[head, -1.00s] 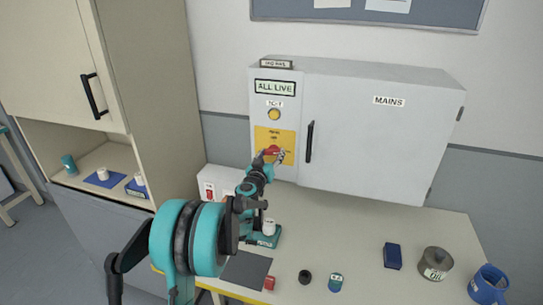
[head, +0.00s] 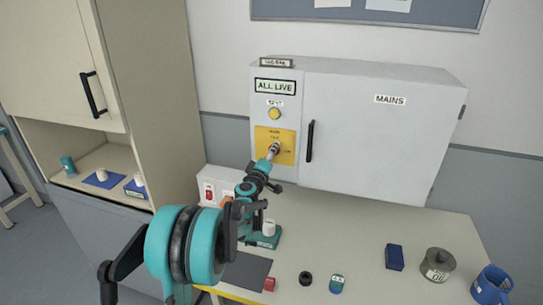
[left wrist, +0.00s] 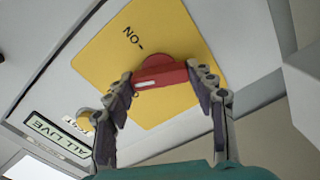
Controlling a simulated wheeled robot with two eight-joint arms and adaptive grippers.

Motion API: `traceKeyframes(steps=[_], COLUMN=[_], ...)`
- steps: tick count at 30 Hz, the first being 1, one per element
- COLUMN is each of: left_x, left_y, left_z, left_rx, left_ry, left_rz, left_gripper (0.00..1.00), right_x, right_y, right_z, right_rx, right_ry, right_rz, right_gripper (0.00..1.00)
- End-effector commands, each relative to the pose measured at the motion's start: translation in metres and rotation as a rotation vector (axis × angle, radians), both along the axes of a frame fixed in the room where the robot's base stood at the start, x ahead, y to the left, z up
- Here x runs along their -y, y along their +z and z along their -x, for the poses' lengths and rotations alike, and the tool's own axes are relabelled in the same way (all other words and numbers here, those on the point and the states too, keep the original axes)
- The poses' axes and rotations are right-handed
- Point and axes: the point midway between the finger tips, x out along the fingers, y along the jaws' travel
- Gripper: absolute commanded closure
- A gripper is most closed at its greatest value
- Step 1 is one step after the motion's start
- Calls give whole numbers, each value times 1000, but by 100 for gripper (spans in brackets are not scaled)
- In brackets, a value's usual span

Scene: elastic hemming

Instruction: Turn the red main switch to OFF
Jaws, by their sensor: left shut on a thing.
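The red main switch (left wrist: 160,72) sits on a yellow plate (left wrist: 118,52) marked ON. In the left wrist view its red bar lies between the two fingers of my left gripper (left wrist: 165,84), which is shut on it. In the head view my left gripper (head: 272,151) reaches the yellow plate (head: 288,136) on the grey cabinet (head: 375,135) and hides most of the switch. A sign above it reads ALL LIVE (head: 275,87). My right gripper is not in view.
A yellow button (head: 274,114) is above the plate. A black door handle (head: 309,141) stands close to the right of my gripper. A blue box (head: 394,257), a grey tin (head: 437,264) and a blue mug (head: 490,285) stand on the bench to the right.

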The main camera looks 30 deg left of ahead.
Motion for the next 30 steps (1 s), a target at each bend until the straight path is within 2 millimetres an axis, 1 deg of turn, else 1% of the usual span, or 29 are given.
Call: traceKeyframes(steps=[6, 15, 22, 30], left_x=[0, -1, -1, -1], left_y=[-1, -1, -1, -1], left_z=[0, 0, 0, 0], left_rx=[43, 85, 100, 104], left_ry=[1, 1, 1, 1], left_rz=[178, 351, 413, 431], left_gripper=[74, 74, 74, 74], right_x=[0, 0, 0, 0], right_y=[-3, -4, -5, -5], right_z=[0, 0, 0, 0], right_rx=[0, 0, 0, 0], right_ry=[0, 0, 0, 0], right_rz=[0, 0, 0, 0], right_gripper=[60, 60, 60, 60])
